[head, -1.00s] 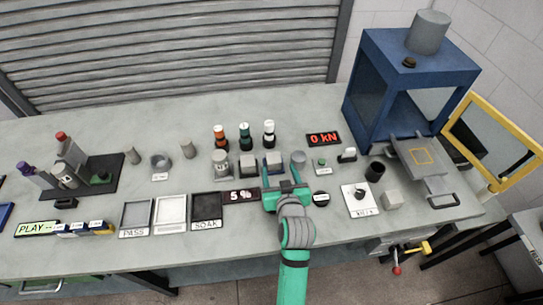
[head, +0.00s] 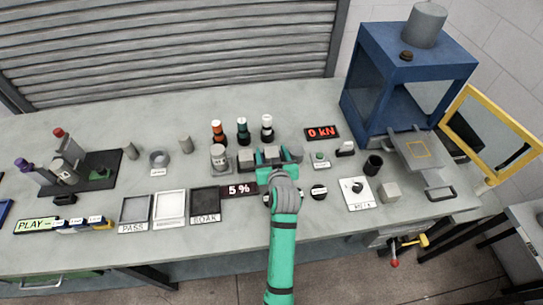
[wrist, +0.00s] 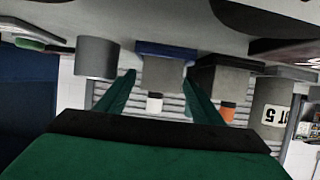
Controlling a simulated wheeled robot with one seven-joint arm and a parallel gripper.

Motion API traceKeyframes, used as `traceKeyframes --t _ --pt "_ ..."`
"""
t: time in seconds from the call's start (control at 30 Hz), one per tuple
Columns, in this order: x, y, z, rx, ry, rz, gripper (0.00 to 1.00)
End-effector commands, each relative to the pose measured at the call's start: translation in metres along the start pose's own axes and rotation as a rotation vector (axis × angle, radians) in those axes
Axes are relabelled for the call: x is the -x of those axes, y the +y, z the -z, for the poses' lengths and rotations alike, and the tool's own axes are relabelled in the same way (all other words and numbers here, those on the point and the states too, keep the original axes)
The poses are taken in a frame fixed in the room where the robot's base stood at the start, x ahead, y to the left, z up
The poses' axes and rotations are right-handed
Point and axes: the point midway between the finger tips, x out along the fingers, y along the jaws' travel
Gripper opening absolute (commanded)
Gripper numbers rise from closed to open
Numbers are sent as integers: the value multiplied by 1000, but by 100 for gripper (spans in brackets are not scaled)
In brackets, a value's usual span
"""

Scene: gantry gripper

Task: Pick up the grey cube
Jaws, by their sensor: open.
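A grey cube (head: 271,151) on a blue base stands in the back row of the bench, partly hidden by my gripper. In the wrist view, which looks upside down, this cube (wrist: 163,74) shows between my fingertips. My gripper (wrist: 158,83) is open, with one finger towards each side of the cube; I cannot tell whether either touches it. A second grey cube (head: 247,154) on a dark base stands just left of it; it also shows in the wrist view (wrist: 222,82).
A grey cylinder (wrist: 97,57) and a labelled cylinder (head: 219,157) flank the row closely. Several capped bottles (head: 242,131) stand behind. A blue press frame (head: 409,75) rises at the right. The bench front centre has flat trays (head: 170,207).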

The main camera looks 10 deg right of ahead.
Motion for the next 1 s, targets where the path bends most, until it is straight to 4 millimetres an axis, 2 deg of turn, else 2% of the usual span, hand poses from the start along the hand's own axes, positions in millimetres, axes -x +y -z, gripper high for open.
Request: traceKeyframes --t 0.1,0.3,0.33,0.67,0.77,0.93,1.0 --pt "0 0 0 0 0 0 61" --pt "0 0 0 0 0 0 13" --pt "0 0 0 0 0 0 8" --pt "1 0 4 0 3 0 8" --pt "3 0 9 0 3 0 8" --pt "12 0 30 0 6 -1 8" --pt "24 -1 36 1 4 -1 8"
